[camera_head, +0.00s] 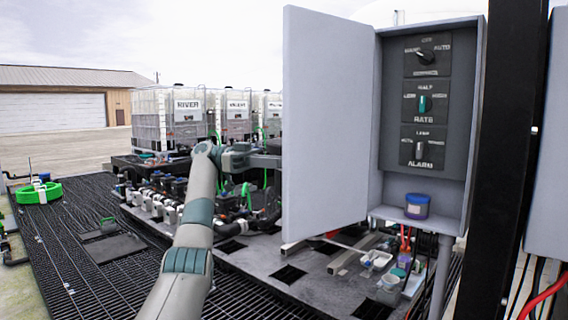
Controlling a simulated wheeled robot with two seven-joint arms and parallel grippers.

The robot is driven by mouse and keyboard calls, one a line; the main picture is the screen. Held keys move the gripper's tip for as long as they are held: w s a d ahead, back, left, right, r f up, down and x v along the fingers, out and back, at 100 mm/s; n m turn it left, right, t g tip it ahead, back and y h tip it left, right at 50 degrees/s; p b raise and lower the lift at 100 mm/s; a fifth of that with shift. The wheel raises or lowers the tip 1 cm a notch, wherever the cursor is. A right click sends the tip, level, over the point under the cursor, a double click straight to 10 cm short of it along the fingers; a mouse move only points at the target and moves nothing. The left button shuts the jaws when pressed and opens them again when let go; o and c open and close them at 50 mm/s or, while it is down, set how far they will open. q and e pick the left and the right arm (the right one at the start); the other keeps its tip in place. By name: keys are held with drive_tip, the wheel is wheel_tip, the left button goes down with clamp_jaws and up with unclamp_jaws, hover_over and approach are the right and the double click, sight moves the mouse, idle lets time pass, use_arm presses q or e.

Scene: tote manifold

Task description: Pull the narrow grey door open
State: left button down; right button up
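The narrow grey door (325,130) stands swung wide open to the left of its grey cabinet (473,120), hinged on the cabinet's left side. My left arm comes up from the bottom left, bends, and runs right until it passes behind the door's left edge. My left gripper is hidden behind the door, so I cannot see whether it touches it. My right gripper is not in view. Inside the cabinet are a dark panel with three rotary knobs, the middle one teal (425,104), and a purple-blue tub (417,206) on the cabinet floor.
A black post (505,160) stands just right of the cabinet, with another grey box (548,190) beyond it. Below are bottles and a white tray (376,259) on a grey platform. Several white caged totes (170,118) stand behind at left. A green hose coil (39,193) lies far left.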

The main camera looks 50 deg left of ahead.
use_arm(q)
drive_tip(key=c, duration=1.8)
unclamp_jaws()
drive_tip(key=shift+w, duration=0.1)
drive_tip(key=shift+w+d, duration=0.15)
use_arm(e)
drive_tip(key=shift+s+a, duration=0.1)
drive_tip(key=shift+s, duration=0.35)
